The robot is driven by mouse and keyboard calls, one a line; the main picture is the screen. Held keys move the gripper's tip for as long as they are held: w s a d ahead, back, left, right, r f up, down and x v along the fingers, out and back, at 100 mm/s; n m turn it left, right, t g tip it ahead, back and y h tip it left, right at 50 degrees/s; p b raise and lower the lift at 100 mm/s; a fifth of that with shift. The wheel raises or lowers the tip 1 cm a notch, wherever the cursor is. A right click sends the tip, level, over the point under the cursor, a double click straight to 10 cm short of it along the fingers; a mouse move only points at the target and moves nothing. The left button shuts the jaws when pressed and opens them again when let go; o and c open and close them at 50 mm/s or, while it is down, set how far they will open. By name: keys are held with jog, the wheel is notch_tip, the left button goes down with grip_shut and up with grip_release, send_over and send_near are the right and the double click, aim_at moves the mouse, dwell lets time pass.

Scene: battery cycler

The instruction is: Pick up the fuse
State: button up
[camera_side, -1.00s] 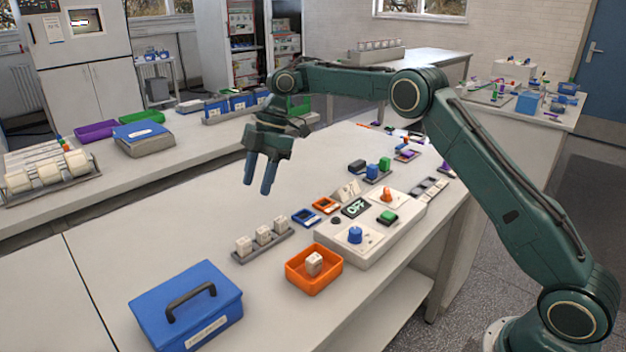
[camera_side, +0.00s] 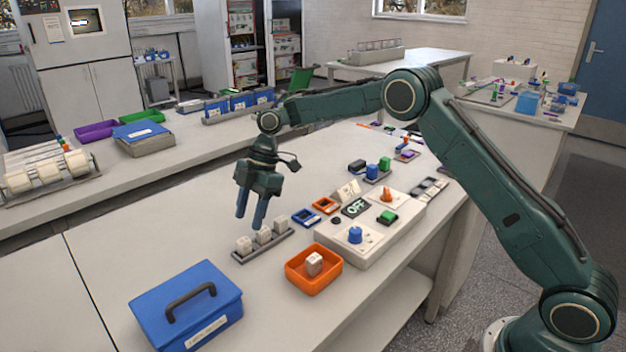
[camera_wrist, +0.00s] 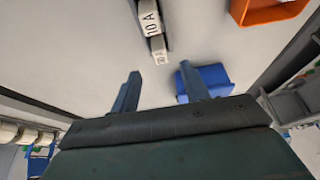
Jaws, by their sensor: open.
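Several white block-shaped fuses (camera_side: 244,245) stand in a row on a grey rack (camera_side: 282,242) on the bench. Another white block (camera_side: 314,263) sits in an orange tray (camera_side: 299,280) to the right of the rack. In the wrist view, a white fuse marked "10 A" (camera_wrist: 150,24) and a smaller-looking one (camera_wrist: 159,46) show ahead of the fingers. My gripper (camera_side: 250,220) is open and empty, pointing down above the rack, apart from the fuses as far as I can see. Its two fingers also show in the wrist view (camera_wrist: 159,74).
A blue box (camera_side: 186,305) with a dark handle stands at the front left of the rack. A control box (camera_side: 372,242) with coloured knobs stands right of the orange tray. Small blue (camera_side: 306,217) and orange (camera_side: 325,205) frames lie behind. The bench left of the rack is clear.

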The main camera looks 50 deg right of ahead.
aim_at(244, 240)
jog(key=shift+a+f, duration=0.15)
jog(key=shift+f, duration=0.1)
jog(key=shift+f, duration=0.1)
jog(key=shift+x, duration=2.55)
grip_shut()
